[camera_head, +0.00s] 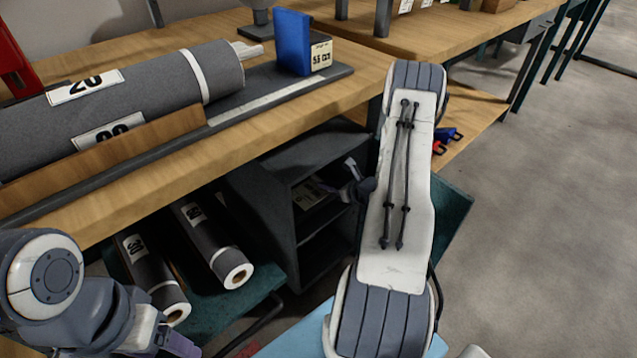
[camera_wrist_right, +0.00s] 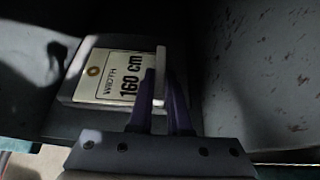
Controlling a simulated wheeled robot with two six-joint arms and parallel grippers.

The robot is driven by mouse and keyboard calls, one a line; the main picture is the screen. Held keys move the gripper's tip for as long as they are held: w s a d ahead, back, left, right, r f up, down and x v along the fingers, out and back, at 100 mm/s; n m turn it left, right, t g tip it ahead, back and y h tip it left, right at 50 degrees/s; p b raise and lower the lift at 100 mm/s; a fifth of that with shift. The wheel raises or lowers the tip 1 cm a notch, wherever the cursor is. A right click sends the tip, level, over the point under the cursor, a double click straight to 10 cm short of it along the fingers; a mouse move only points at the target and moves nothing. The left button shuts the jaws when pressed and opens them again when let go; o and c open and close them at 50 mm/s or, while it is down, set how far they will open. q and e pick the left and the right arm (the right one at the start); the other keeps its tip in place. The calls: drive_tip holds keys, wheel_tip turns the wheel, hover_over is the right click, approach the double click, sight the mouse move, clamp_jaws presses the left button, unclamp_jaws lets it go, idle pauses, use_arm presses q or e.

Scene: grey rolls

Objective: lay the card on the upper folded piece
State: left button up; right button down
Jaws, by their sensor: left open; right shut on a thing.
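In the right wrist view, the purple fingers of my right gripper (camera_wrist_right: 163,100) are shut on a thin white piece (camera_wrist_right: 160,72), seen nearly edge-on, which I take as the card. Just left of it is a cream label with an eyelet, marked "WIDTH 160 cm" (camera_wrist_right: 118,75), over a grey folded piece (camera_wrist_right: 70,90). I cannot tell whether card and piece touch. In the head view, a labelled folded piece (camera_head: 312,193) shows in the dark shelf unit (camera_head: 295,225); my right gripper (camera_head: 350,190) is at its opening, its fingertips unclear. My left gripper (camera_head: 165,343) is open, low at the left.
Dark walls of the shelf unit (camera_wrist_right: 245,70) stand close on both sides of my right gripper. Grey rolls (camera_head: 205,235) lie on a green lower shelf to the left. A large roll (camera_head: 130,95) and a blue block (camera_head: 292,42) are on the wooden bench (camera_head: 330,95) above.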

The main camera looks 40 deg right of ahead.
sight(319, 178)
drive_tip(key=w+b, duration=0.1)
drive_tip(key=w, duration=0.3)
drive_tip(key=shift+w+a, duration=0.15)
drive_tip(key=shift+a, duration=0.05)
drive_tip(key=shift+d+f+b, duration=0.1)
drive_tip(key=shift+f+b, duration=0.3)
drive_tip(key=shift+f, duration=0.4)
drive_tip(key=shift+r, duration=0.1)
drive_tip(key=shift+f, duration=0.3)
drive_tip(key=c, duration=0.9)
unclamp_jaws()
drive_tip(key=shift+r, duration=0.1)
drive_tip(key=shift+o, duration=0.2)
drive_tip(key=shift+r, duration=0.1)
